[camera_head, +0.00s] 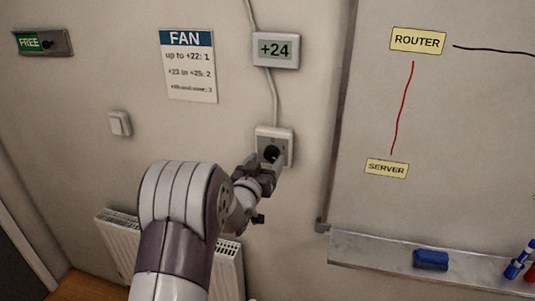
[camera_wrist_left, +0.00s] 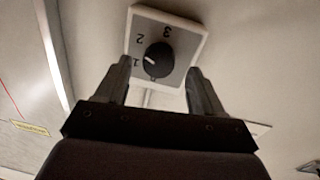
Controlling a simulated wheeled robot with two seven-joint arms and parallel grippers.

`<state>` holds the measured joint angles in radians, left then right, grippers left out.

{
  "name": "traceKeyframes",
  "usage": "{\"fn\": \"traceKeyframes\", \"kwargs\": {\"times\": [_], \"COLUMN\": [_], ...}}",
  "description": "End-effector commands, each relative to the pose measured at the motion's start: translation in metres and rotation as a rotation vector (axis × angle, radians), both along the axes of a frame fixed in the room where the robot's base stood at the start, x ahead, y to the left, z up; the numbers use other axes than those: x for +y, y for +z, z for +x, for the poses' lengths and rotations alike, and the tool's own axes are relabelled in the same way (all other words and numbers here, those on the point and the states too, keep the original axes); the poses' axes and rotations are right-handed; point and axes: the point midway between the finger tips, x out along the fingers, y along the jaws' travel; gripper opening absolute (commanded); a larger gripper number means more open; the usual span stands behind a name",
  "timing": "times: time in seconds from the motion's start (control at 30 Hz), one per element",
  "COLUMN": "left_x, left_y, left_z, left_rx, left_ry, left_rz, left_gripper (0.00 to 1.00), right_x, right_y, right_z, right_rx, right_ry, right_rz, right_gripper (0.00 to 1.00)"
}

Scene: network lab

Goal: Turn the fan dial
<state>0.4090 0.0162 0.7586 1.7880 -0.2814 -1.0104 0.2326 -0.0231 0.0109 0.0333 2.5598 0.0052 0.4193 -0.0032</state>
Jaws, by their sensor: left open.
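The fan dial is a black round knob (camera_head: 271,153) on a pale square wall plate (camera_head: 288,134). In the left wrist view the knob (camera_wrist_left: 159,60) has the marks 1, 2 and 3 around it, and its white pointer mark faces the 1. My left gripper (camera_head: 266,161) is open, with its fingertips close to the plate on either side of the knob. In the left wrist view its two fingers (camera_wrist_left: 158,75) flank the knob with visible gaps; contact cannot be told. My right gripper is not in view.
A wall display (camera_head: 275,50) above the dial reads +24. A FAN notice (camera_head: 188,68) lists up to +22: 1 and +23 to +25: 2; its last line is blurred. A light switch (camera_head: 119,123), a radiator (camera_head: 229,262) and a whiteboard tray (camera_head: 380,256) are nearby.

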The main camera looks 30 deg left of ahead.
Motion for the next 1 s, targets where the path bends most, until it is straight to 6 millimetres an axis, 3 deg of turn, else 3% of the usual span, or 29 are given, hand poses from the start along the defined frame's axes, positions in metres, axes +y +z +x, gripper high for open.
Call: {"fn": "traceKeyframes", "kwargs": {"times": [0.2,0.47,0.67,0.77,0.9,1.0], "left_x": [0.003,0.004,0.004,0.004,0.003,0.003], "left_y": [0.000,0.000,0.000,-0.001,-0.007,-0.003], "left_z": [0.019,0.021,0.020,0.020,0.020,0.020], "left_rx": [0.001,0.000,0.000,0.001,0.017,0.029], "left_ry": [0.000,0.001,0.001,0.001,0.000,0.000], "left_rz": [0.000,0.001,0.001,0.005,0.085,0.133], "left_gripper": [0.68,0.68,0.12,0.12,0.12,0.12], "right_x": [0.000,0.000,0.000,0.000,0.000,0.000], "right_y": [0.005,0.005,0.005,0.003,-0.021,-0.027], "right_z": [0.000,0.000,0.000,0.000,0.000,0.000], "right_rx": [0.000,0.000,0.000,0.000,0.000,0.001], "right_ry": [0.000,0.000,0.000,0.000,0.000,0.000], "right_rz": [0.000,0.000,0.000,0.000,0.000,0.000], "right_gripper": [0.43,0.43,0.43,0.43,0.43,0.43]}}
